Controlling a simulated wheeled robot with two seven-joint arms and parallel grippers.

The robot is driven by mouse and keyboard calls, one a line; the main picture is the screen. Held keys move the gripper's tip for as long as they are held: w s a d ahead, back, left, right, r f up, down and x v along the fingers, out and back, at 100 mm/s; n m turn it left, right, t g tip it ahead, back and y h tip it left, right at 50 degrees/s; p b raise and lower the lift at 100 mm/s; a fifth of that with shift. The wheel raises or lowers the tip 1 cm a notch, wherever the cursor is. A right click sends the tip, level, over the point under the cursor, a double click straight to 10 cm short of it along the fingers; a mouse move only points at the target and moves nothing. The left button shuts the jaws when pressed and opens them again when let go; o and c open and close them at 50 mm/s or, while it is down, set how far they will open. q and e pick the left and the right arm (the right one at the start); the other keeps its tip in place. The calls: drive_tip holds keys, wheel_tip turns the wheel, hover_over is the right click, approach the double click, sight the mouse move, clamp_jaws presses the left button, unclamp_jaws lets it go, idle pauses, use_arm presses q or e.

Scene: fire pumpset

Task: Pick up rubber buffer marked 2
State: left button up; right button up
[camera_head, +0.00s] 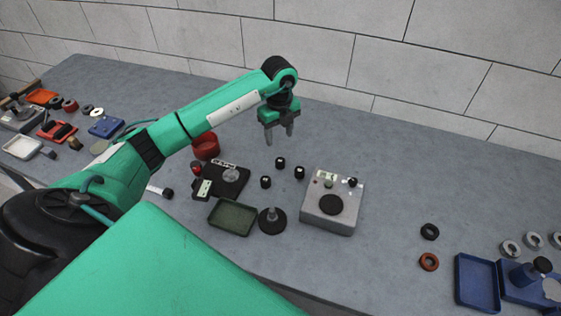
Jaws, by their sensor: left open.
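Three small black cylinders, which look like the rubber buffers, stand on the grey table in the middle: one at the back (280,162), one to the right (299,172) and one at the front left (265,182). Their marks are too small to read, so I cannot tell which is marked 2. My left gripper (280,138) is open and empty, with its fingers pointing down. It appears just above and behind the back cylinder in the picture, apart from it. My right gripper is not in view.
A grey box (345,210) stands right of the cylinders. A green tray (232,217), a black disc with a post (272,221), a black plate (240,185) and a red cup (206,146) lie left and front. Blue trays (478,284) sit at far right. The back right table is clear.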

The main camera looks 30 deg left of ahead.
sight(279, 159)
use_arm(q)
wheel_tip(279, 159, down, 3)
drive_tip(key=shift+f, duration=0.45)
drive_tip(key=shift+d+f+p, duration=0.1)
drive_tip(key=shift+f+p, duration=0.35)
drive_tip(key=shift+f, duration=0.05)
drive_tip(key=f, duration=0.1)
drive_tip(key=f+p, duration=0.1)
drive_tip(key=f, duration=0.1)
drive_tip(key=shift+s+f, duration=0.2)
drive_tip(key=shift+f, duration=0.6)
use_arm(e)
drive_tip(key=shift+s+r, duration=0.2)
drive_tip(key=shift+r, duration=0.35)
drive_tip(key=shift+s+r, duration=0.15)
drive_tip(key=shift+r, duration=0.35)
use_arm(q)
drive_tip(key=c, duration=1)
